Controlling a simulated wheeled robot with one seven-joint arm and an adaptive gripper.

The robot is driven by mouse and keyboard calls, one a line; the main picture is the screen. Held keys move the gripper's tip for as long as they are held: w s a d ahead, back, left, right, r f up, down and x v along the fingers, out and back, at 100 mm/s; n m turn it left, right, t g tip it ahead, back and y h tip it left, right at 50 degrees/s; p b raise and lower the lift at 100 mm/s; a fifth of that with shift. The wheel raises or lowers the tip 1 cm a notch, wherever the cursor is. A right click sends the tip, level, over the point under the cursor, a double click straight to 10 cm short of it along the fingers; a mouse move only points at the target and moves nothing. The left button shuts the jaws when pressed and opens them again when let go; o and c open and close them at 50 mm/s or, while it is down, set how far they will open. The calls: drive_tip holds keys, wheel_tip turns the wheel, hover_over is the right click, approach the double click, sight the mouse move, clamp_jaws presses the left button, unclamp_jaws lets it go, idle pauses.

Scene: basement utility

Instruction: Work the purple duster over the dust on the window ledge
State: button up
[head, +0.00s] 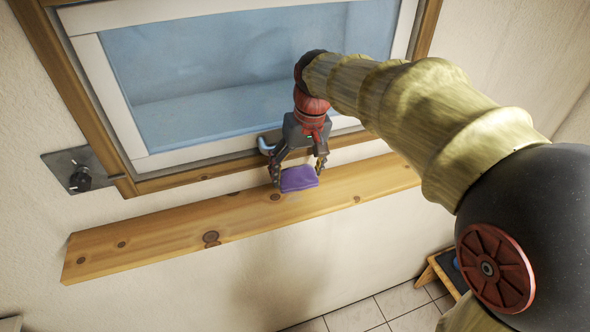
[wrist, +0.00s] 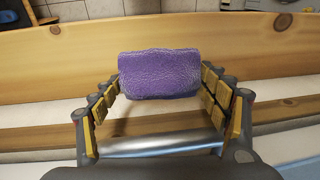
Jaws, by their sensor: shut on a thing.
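The purple duster (head: 299,179) is between the fingers of my gripper (head: 299,172), at the middle of the wooden window ledge (head: 240,218). In the wrist view the duster (wrist: 160,74) is a textured purple block between the two padded fingers of my gripper (wrist: 161,92). The gripper is shut on it and points down. The duster looks at or just above the ledge surface; I cannot tell if it touches. The ledge (wrist: 60,62) also spans the wrist view behind the duster. I cannot make out dust on the ledge; dark knots show in its wood.
Above the ledge is a window (head: 215,75) with a white inner frame and a wooden outer frame. A blue-grey handle (head: 266,145) sits just beside my gripper. A dark plate with a knob (head: 82,178) is on the wall at left. The ledge's left part is clear.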

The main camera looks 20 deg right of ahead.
sight(295, 197)
drive_tip(key=shift+a+f, duration=0.1)
drive_tip(key=shift+a, duration=0.3)
drive_tip(key=shift+f, duration=0.15)
drive_tip(key=shift+d+f+b, duration=0.2)
drive_tip(key=shift+f+b, duration=0.4)
drive_tip(key=shift+b, duration=0.05)
drive_tip(key=shift+a+f+b, duration=0.15)
drive_tip(key=shift+f+b, duration=0.4)
drive_tip(key=shift+f, duration=0.25)
drive_tip(key=shift+f+b, duration=0.35)
drive_tip(key=shift+f, duration=0.25)
drive_tip(key=shift+f+b, duration=0.35)
drive_tip(key=shift+f, duration=0.25)
